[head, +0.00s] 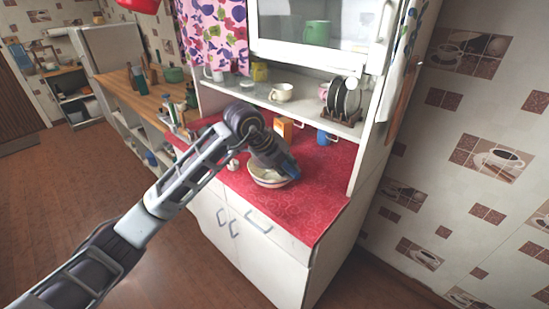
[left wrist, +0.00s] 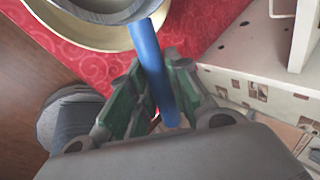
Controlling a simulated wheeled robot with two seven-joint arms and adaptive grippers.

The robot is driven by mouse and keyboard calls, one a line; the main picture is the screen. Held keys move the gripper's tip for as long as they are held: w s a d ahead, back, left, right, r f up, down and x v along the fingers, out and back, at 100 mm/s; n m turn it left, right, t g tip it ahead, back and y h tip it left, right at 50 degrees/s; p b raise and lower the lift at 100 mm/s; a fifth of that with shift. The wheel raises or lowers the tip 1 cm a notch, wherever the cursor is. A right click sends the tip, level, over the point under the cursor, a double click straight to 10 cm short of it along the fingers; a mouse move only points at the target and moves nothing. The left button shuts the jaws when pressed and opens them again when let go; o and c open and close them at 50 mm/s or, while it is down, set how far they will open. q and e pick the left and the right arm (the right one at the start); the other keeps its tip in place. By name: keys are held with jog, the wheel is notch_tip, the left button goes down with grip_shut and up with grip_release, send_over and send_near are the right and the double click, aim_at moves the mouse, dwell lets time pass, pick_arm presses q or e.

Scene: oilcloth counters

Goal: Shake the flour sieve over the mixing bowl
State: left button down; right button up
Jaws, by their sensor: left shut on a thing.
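My left gripper (head: 283,163) is over the red oilcloth counter, above the right side of a pale mixing bowl (head: 264,181). In the left wrist view its fingers (left wrist: 160,92) are shut around the blue handle (left wrist: 147,52) of the flour sieve. The sieve's grey metal cup (left wrist: 100,8) is at the top of that view, over the cream bowl (left wrist: 68,38), which is cut off by the frame. In the head view the arm and gripper hide most of the sieve. My right gripper is not in view.
The red counter (head: 308,203) is clear at its front right. An orange box (head: 284,127) and a blue mug (head: 323,137) stand behind the bowl. A shelf above holds a cream cup (head: 281,92) and dark plates in a rack (head: 346,98).

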pick_arm(q)
jog(key=shift+s+a, duration=0.4)
jog(key=shift+a, duration=0.15)
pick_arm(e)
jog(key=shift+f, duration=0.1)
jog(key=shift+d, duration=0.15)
pick_arm(q)
jog(key=shift+w+d, duration=0.1)
jog(key=shift+d, duration=0.05)
jog(key=shift+w+d, duration=0.2)
jog(key=shift+d, duration=0.05)
jog(key=w+d, duration=0.1)
jog(key=d, duration=0.1)
jog(key=w+d, duration=0.1)
jog(key=d, duration=0.1)
jog(key=shift+w, duration=0.3)
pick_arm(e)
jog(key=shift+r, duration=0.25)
pick_arm(q)
jog(key=shift+a, duration=0.1)
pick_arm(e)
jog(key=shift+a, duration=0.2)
